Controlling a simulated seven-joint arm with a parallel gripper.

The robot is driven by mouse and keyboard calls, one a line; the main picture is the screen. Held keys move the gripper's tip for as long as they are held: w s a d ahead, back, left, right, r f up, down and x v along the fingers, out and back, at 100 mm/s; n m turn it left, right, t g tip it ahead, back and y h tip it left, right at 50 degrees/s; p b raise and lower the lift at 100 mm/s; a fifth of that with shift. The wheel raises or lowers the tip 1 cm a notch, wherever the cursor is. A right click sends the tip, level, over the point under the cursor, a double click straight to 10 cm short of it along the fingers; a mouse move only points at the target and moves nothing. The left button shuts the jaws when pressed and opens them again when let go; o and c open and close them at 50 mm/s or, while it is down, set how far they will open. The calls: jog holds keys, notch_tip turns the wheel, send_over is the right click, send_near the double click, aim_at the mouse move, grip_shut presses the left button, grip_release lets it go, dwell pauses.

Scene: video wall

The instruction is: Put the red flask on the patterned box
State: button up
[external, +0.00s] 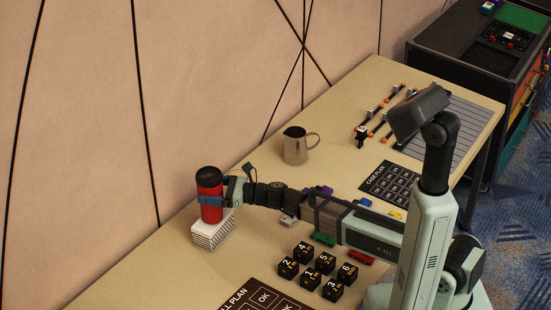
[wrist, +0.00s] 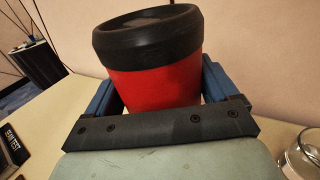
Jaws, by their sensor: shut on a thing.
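The red flask (external: 211,213) has a black lid and stands upright over the patterned box (external: 212,236). My gripper (external: 213,201) is shut on the flask, with its blue fingers around the flask's upper body. In the wrist view the flask (wrist: 157,80) sits between the two blue fingers (wrist: 158,100), close to the palm. The patterned box is white with dark stripes and lies on the table at the left. The flask's base appears to be at the box's top, but I cannot tell whether it bears on it. The box is not visible in the wrist view.
A metal jug (external: 295,146) stands behind my arm. Several black numbered cubes (external: 311,280) stand in front of it, with small coloured blocks (external: 324,240) close by. Dark cards (external: 392,183) lie on the table (external: 170,273). The wall (external: 90,130) is close behind the box.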

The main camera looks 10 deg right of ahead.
jog(key=o, duration=1)
jog(key=shift+f, duration=0.1)
jog(key=shift+r, duration=0.2)
jog(key=shift+v, duration=3.75)
